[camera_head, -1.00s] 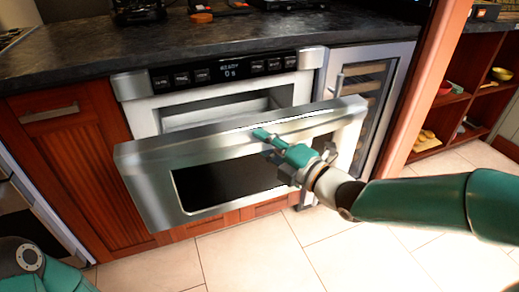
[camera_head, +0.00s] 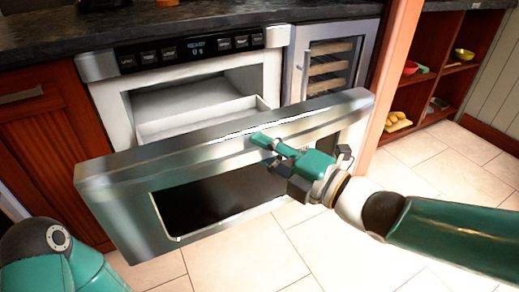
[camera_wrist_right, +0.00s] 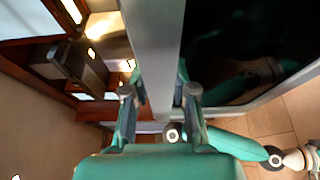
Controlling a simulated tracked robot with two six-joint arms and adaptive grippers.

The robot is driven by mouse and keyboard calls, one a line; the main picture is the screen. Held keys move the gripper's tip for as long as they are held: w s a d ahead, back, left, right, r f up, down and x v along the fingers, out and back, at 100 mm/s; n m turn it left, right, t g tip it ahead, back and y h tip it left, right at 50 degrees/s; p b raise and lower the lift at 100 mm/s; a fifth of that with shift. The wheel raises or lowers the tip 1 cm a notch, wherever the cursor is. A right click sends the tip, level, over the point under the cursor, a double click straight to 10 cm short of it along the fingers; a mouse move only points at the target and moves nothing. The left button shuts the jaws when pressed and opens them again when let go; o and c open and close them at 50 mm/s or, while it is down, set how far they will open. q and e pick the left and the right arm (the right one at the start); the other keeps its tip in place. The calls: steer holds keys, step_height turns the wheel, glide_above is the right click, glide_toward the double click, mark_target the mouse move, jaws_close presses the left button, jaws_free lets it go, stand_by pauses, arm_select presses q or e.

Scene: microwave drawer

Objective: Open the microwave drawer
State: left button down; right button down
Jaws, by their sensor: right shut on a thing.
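The microwave drawer (camera_head: 120,188) is pulled well out from its housing (camera_head: 205,75) under the counter. Its steel front has a dark window, and a white tray wall (camera_head: 205,117) shows behind it. My right gripper (camera_head: 262,142) is shut on the top edge of the drawer front, near its middle. In the right wrist view, the steel edge (camera_wrist_right: 152,40) runs between the two fingers (camera_wrist_right: 155,95), with the dark window to its right. Of my left arm only a green part shows at the lower left; its gripper is out of view.
The dark counter (camera_head: 50,38) runs above. A wine cooler (camera_head: 328,65) stands right of the housing, then a pinkish-red post and open shelves (camera_head: 440,85) with bowls. Wooden cabinets stand at the left. The tiled floor (camera_head: 260,255) in front is clear.

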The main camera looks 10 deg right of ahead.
steer(key=shift+w+d+f, duration=0.1)
steer(key=shift+d+f, duration=0.05)
steer(key=shift+f, duration=0.05)
steer(key=c, duration=0.9)
jaws_free()
steer(key=shift+r, duration=0.1)
steer(key=shift+v, duration=6)
